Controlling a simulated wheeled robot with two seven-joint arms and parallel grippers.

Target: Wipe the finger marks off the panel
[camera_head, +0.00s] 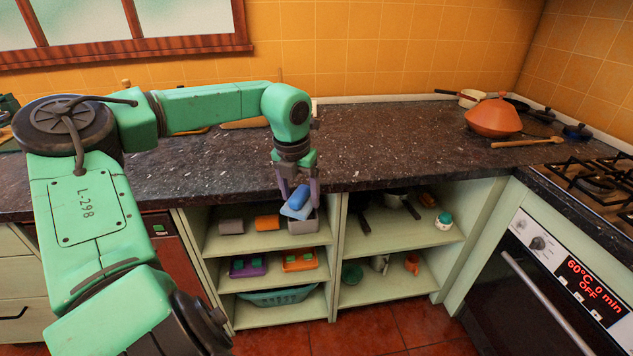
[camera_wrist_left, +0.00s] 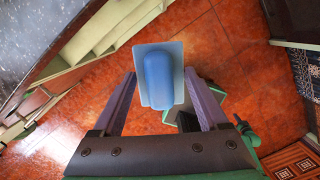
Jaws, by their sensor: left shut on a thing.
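My left gripper (camera_head: 297,180) points down in front of the open shelves below the counter. It is shut on a blue wiper (camera_head: 298,203) with a rounded darker blue handle and a flat light blue plate. In the left wrist view the wiper (camera_wrist_left: 158,80) sits between the two purple-grey fingers, over the red floor. The oven front (camera_head: 570,270) at the right carries a dark display panel (camera_head: 585,287) reading 60°C, 0 min, OFF. I cannot make out finger marks on it. My right gripper is not in view.
A grey box (camera_head: 303,226) stands on the upper shelf behind the wiper, with an orange block (camera_head: 267,222) to its left. Pots and cups fill the right shelves. An orange tagine (camera_head: 494,118) stands on the counter at the right. The counter's middle (camera_head: 400,140) is clear.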

